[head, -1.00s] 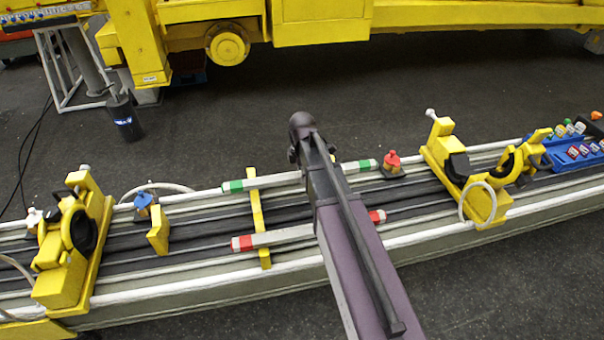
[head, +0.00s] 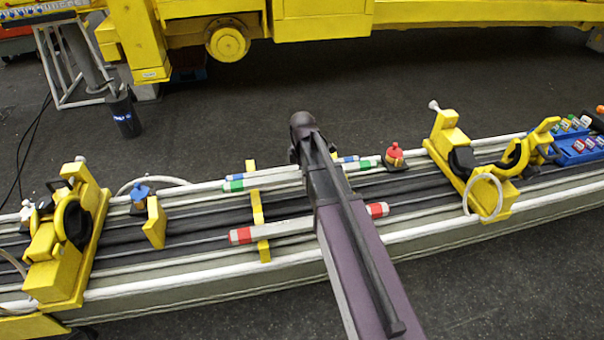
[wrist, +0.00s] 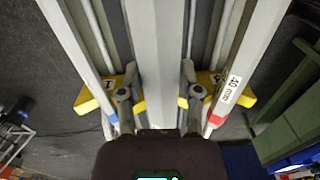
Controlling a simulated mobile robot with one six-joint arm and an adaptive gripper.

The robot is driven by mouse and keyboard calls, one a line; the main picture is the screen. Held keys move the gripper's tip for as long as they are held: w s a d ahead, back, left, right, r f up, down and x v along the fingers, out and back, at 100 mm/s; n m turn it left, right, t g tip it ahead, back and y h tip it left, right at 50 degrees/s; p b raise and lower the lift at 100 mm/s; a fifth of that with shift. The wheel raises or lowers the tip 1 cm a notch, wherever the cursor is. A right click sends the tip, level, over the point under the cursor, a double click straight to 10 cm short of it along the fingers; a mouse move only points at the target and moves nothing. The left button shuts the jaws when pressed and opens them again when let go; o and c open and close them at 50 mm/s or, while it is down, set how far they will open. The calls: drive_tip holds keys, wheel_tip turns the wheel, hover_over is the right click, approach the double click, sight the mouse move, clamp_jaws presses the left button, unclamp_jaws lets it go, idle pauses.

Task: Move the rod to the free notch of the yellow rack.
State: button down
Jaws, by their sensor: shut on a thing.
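A grey rod with green end bands (head: 234,185) lies across the yellow rack (head: 257,205) in the head view, partly behind my arm. My gripper (wrist: 157,92) is shut on this rod, its fingers on either side of it in the wrist view. A blue-banded rod (head: 235,177) shows just behind it, and a red-banded rod (head: 270,234) lies nearer the front. In the wrist view, these neighbours run left (wrist: 80,55) and right (wrist: 245,55) of the held rod. My fingertips are hidden in the head view. I cannot make out the rack's free notch or contact there.
A yellow clamp stand (head: 75,235) is at the left and another (head: 475,165) at the right. A red-topped peg (head: 394,155) stands close beyond the rods' right ends. A blue-topped peg (head: 141,195) and a yellow block (head: 155,223) stand to the left.

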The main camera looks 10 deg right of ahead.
drive_tip(key=shift+f+b, duration=2.05)
drive_tip(key=shift+f, duration=0.2)
drive_tip(key=shift+f+b, duration=1.75)
drive_tip(key=shift+c, duration=1)
unclamp_jaws()
drive_tip(key=shift+r, duration=0.15)
